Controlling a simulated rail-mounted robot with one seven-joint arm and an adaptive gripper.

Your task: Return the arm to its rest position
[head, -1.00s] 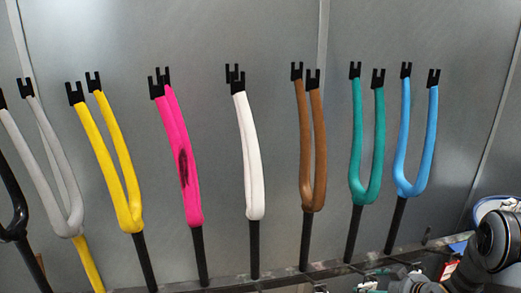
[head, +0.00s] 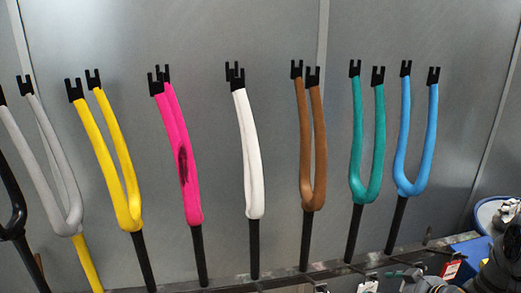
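Part of my arm (head: 503,268) shows at the lower right corner of the head view, cut off by the frame edge. My gripper cannot be made out in this view, so its fingers and anything in them are hidden from me.
Several bike forks stand upright on a rail, including yellow (head: 122,190), pink (head: 191,200), white (head: 250,170), brown (head: 307,170), green (head: 365,190) and blue (head: 410,180). The pink one has a dark patch. A blue object (head: 473,248) lies at the lower right. Grey walls stand behind.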

